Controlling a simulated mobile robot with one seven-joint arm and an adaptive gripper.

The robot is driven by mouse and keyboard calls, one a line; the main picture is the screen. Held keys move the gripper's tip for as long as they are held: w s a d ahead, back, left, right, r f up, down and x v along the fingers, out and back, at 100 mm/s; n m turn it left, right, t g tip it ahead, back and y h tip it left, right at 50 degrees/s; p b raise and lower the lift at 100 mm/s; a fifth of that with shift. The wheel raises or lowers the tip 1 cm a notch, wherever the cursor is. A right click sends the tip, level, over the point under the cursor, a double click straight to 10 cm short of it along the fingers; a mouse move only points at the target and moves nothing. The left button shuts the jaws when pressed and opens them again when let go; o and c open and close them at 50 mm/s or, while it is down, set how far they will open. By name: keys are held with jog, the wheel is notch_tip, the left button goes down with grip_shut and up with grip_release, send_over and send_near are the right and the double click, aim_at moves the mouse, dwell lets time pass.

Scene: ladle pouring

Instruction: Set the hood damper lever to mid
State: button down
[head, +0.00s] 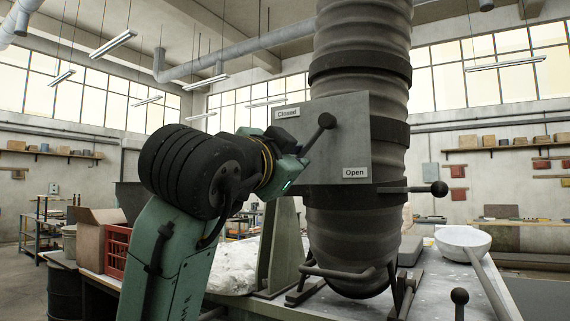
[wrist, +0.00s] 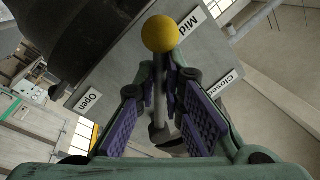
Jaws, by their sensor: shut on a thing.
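The damper lever, a grey rod with a round knob (wrist: 160,34), stands between my fingers. Its knob looks yellow in the wrist view and dark in the head view (head: 326,121). My gripper (wrist: 158,88) is shut on the rod below the knob; it also shows in the head view (head: 299,152). The grey damper plate (head: 340,135) carries a Closed label (head: 287,112) and an Open label (head: 355,173). In the wrist view, the Mid label (wrist: 190,20) is beside the knob, with Open (wrist: 90,101) left and Closed (wrist: 228,82) right. I cannot see Mid in the head view.
The ribbed hood duct (head: 345,230) stands behind the plate. Another dark-knobbed lever (head: 439,188) sticks out at its right. A white bowl-like ladle (head: 462,239) lies on the bench to the right. A red crate (head: 117,249) and a cardboard box (head: 92,232) are at the left.

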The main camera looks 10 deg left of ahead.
jog(key=shift+r+m, duration=0.1)
jog(key=shift+m, duration=0.2)
jog(key=c, duration=1.7)
grip_release()
jog(key=shift+a, duration=0.1)
jog(key=v, duration=1.2)
